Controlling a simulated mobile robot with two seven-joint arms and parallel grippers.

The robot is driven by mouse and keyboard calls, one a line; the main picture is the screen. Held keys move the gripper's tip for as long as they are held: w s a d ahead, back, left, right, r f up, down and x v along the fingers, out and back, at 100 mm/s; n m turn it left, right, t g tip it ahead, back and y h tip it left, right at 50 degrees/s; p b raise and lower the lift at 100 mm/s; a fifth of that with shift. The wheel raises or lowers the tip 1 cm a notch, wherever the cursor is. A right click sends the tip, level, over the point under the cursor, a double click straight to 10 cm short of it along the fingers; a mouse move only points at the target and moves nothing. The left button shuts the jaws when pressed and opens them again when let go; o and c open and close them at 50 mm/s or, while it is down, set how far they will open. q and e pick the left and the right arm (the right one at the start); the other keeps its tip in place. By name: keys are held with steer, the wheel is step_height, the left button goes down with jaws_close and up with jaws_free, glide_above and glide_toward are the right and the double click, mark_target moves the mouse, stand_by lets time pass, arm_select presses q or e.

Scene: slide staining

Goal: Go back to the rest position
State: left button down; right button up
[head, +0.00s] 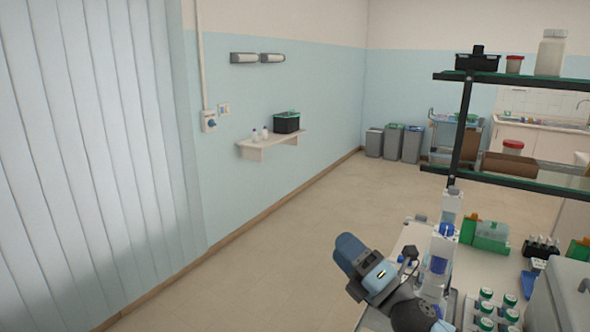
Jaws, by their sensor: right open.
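My right gripper (372,268) is at the lower middle of the head view, at the left edge of the white bench (410,238). It is blue-grey with dark parts and points up and to the left. It is open, and I see nothing held in it. The details of its fingers are hard to make out from this angle. My left gripper is not in view.
White bottles with blue parts (451,205) stand close right of the gripper. Several green-capped jars (485,295), a green box (491,235) and a grey box (565,295) are farther right. A shelf rack (462,135) rises behind. The floor (260,260) at left is clear.

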steer(key=s+d+f+m+g+h, duration=0.1)
steer(key=s+d+f+m+h, duration=0.5)
steer(key=f+m+h, duration=0.4)
steer(key=s+d+f+m+g+h, duration=0.1)
steer(key=s+d+f+m+h, duration=0.6)
steer(key=m, duration=0.6)
steer(key=s+d+f+m+g, duration=0.1)
steer(key=s+f+m+g, duration=0.2)
steer(key=s, duration=0.4)
steer(key=s+d+f+m+g+y, duration=0.15)
steer(key=s+f+g, duration=0.25)
steer(key=s, duration=0.4)
steer(key=s+d+f+m+g, duration=0.1)
steer(key=s+f+m+g, duration=0.25)
steer(key=s, duration=0.35)
steer(key=w+a+f+n+t+y+p, duration=0.2)
steer(key=w+a+f+t, duration=0.4)
steer(key=f, duration=0.4)
steer(key=shift+w+a+t+y+p, duration=0.15)
steer(key=shift+w+t+y+p, duration=0.15)
steer(key=shift+t+y+p, duration=0.25)
steer(key=shift+r, duration=0.1)
